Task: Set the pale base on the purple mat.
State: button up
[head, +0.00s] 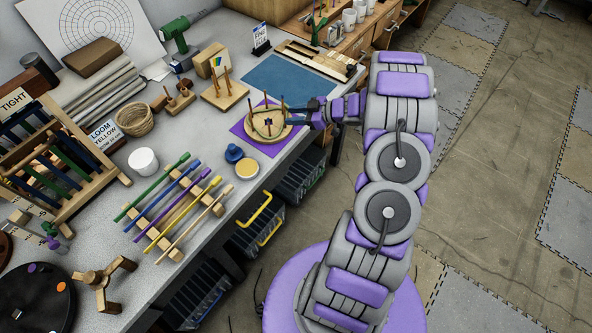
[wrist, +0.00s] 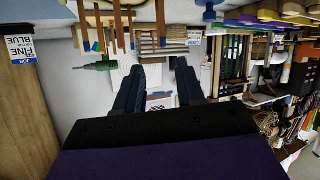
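The pale round base (head: 265,129) rests on the purple mat (head: 240,129) at the middle of the bench. Several upright pegs stand on it, and a thin dark curved line shows on its top. The mat shows around the base on several sides. My gripper (head: 313,112) is just right of the base, at about peg height. In the wrist view, which looks upside down, my gripper (wrist: 157,76) has its fingers apart with nothing held between them. Pegs show upside down near the top left there. I cannot tell whether a finger touches the base.
A blue mat (head: 285,78) lies behind the purple one. A square peg block (head: 224,95) stands to the left. The bench edge is close to my arm.

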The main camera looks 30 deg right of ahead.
jog(key=w+d+r+m+h, duration=0.3)
jog(key=w+d+r+h, duration=0.25)
jog(key=r+h, duration=0.35)
jog(key=s+a+r+m+g+h, duration=0.1)
jog(key=s+r+m+g+h, duration=0.2)
jog(key=r, duration=0.8)
jog(key=s+a+m+g+y, duration=0.1)
jog(key=s+a+g, duration=0.2)
jog(key=s+a, duration=0.6)
jog(key=s+a+r+m+g+y, duration=0.1)
jog(key=s+a+g, duration=0.2)
jog(key=s+a, duration=0.7)
jog(key=s+a+m+g+y, duration=0.1)
jog(key=s+a+g, duration=0.2)
jog(key=s+a, duration=0.6)
jog(key=s, duration=1.3)
jog(key=shift+a+r+m, duration=0.25)
jog(key=shift+a+m, duration=0.15)
jog(key=shift+s, duration=0.1)
